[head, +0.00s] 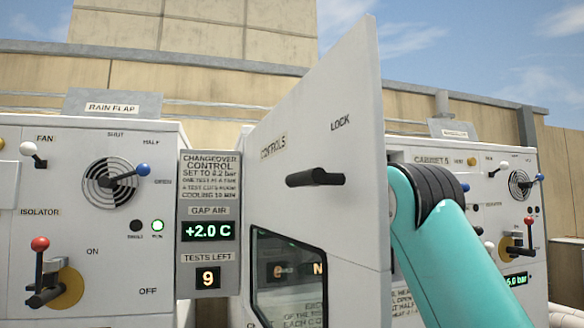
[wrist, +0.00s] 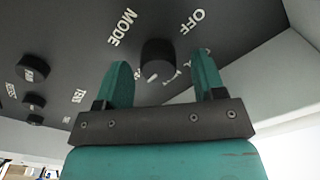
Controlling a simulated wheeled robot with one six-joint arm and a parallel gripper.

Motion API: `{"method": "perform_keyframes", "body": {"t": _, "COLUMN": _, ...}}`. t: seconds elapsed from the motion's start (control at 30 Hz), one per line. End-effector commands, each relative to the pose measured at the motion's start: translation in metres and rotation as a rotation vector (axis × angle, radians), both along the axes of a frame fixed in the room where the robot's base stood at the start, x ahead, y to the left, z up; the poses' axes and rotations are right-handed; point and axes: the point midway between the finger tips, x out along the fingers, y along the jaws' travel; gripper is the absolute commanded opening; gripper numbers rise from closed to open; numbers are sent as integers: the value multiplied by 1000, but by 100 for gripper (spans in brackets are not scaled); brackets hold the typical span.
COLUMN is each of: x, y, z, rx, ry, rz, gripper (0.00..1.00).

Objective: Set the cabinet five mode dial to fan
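In the wrist view, the mode dial (wrist: 158,55) is a dark round knob on a dark panel, with the words MODE and OFF printed near it. A small light mark shows at its lower edge; other lettering beside it is partly hidden, and I cannot read FAN there. My gripper (wrist: 163,62) is open, with one teal finger on each side of the knob and a gap on both sides. In the head view, the cabinet five label (head: 432,160) is at the right; my gripper and the dial are hidden behind the open door.
The open white controls door (head: 325,130), with a black handle (head: 315,178) and a window, stands left of my arm. Several small knobs (wrist: 33,68) sit at the left of the panel in the wrist view. A neighbouring cabinet (head: 90,220) with a red-tipped isolator lever fills the left.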

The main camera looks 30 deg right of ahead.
Motion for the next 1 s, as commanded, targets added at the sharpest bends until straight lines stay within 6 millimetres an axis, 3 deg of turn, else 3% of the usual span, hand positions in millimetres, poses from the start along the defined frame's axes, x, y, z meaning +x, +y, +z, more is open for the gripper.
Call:
{"method": "perform_keyframes", "body": {"t": 0.23, "x": 0, "y": 1, "z": -3, "rx": 0, "ry": 5, "rz": 2, "gripper": 63}}
{"method": "perform_keyframes", "body": {"t": 0.37, "x": -10, "y": 4, "z": -5, "rx": 0, "ry": 3, "rz": 3, "gripper": 63}}
{"method": "perform_keyframes", "body": {"t": 0.8, "x": -96, "y": 28, "z": -6, "rx": -1, "ry": 1, "rz": 2, "gripper": 63}}
{"method": "perform_keyframes", "body": {"t": 1.0, "x": -114, "y": 33, "z": -4, "rx": 0, "ry": 4, "rz": 0, "gripper": 63}}
